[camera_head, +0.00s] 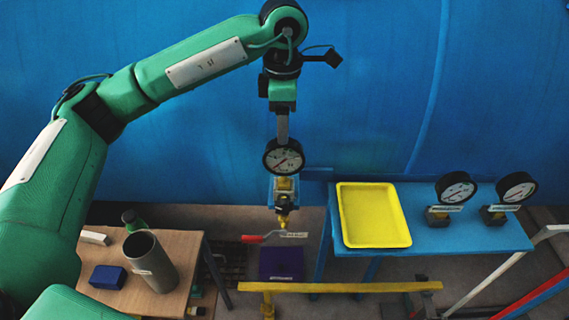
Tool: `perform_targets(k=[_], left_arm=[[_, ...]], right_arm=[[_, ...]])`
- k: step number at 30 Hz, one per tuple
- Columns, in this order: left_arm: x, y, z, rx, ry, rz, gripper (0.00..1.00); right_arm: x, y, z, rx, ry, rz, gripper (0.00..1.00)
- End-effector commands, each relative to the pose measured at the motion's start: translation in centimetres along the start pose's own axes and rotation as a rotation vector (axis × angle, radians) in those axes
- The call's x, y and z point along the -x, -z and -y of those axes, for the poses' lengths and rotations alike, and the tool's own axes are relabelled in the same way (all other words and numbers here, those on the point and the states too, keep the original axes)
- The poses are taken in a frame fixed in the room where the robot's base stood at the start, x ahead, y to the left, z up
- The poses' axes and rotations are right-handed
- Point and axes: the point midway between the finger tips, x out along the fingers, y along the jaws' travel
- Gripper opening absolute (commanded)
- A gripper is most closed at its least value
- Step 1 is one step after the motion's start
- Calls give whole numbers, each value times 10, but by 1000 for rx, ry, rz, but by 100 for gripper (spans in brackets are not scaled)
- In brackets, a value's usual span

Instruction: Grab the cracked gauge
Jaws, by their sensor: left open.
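A round pressure gauge (284,157) with a white dial and black rim stands upright on a brass fitting in front of the blue wall. It is the gauge below my left gripper; whether its glass is cracked is too small to tell. My left gripper (282,132) points down from above, open, with its fingers at the top edge of this gauge. Whether they touch it cannot be told. Two similar gauges, one (455,188) and another (516,188), stand on the blue table at the right. My right gripper is not in view.
Below the gauge are a brass valve (284,202) with a red lever (252,239) and a purple box (281,262). A yellow tray (373,215) lies empty on the blue table (470,236). A wooden table (187,246) holds a grey cup (151,262) and blue box (107,277). A yellow rail (350,287) crosses in front.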

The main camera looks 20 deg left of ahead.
Motion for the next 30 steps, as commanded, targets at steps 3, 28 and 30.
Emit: perform_targets(k=[3,28,30], left_arm=[[-18,0,0,1,2,-1,58],[-82,0,-2,1,-1,1,58],[-82,0,-2,1,-1,1,56]], right_arm=[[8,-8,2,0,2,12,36],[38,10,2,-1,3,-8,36],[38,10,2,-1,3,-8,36]])
